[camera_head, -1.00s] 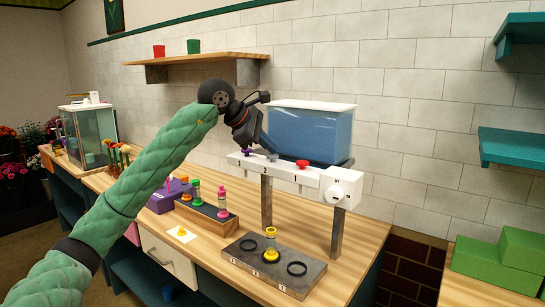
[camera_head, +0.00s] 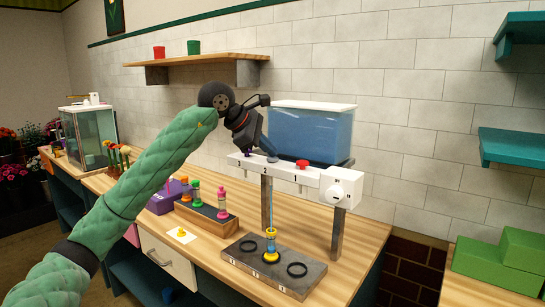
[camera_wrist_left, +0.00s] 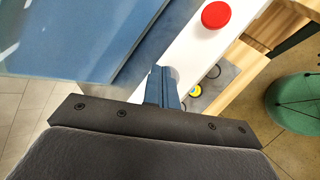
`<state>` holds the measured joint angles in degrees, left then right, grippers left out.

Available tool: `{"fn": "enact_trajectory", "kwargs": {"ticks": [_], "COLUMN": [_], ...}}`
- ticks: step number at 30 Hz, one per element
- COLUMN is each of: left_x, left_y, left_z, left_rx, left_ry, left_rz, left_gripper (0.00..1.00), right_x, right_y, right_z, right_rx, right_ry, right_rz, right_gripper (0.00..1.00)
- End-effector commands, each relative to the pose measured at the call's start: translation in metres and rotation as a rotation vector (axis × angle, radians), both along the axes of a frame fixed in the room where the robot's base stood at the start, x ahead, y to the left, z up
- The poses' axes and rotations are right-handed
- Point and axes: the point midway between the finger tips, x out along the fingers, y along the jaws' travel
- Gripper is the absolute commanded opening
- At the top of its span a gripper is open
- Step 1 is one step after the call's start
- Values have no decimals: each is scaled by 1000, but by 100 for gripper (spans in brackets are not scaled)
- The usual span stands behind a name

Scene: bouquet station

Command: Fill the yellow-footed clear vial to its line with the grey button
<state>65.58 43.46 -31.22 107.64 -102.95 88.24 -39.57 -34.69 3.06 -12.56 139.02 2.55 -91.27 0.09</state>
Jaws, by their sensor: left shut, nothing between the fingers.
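The clear vial (camera_head: 271,243) with the yellow foot stands upright in the middle ring of the dark tray (camera_head: 238,255). A thin blue stream (camera_head: 268,205) falls into it from the white dispenser bar (camera_head: 318,180). Its liquid level and line are too small to read. The grey button (camera_head: 272,158) is the middle one on the bar. My left gripper (camera_head: 266,151) is shut and empty, its fingertips down at this button. In the left wrist view the fingers (camera_wrist_left: 162,88) partly hide the button, and the vial's yellow foot (camera_wrist_left: 195,91) shows below. My right gripper is out of view.
A blue-filled tank (camera_head: 312,132) stands behind the bar. A red button (camera_head: 302,163) and a purple button (camera_head: 247,153) flank the grey one. A wooden rack (camera_head: 205,214) of coloured vials stands left of the tray. A post (camera_head: 338,232) supports the bar.

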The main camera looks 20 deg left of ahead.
Motion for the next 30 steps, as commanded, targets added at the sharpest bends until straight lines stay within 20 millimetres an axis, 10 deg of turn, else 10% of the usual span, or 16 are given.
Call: {"fn": "enact_trajectory", "kwargs": {"ticks": [30], "left_x": [0], "left_y": [0], "left_z": [20], "left_rx": [0], "left_ry": [0], "left_rz": [0], "left_gripper": [0], "right_x": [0], "right_y": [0], "right_z": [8], "right_rx": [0], "right_ry": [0], "right_rz": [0], "right_gripper": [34]}}
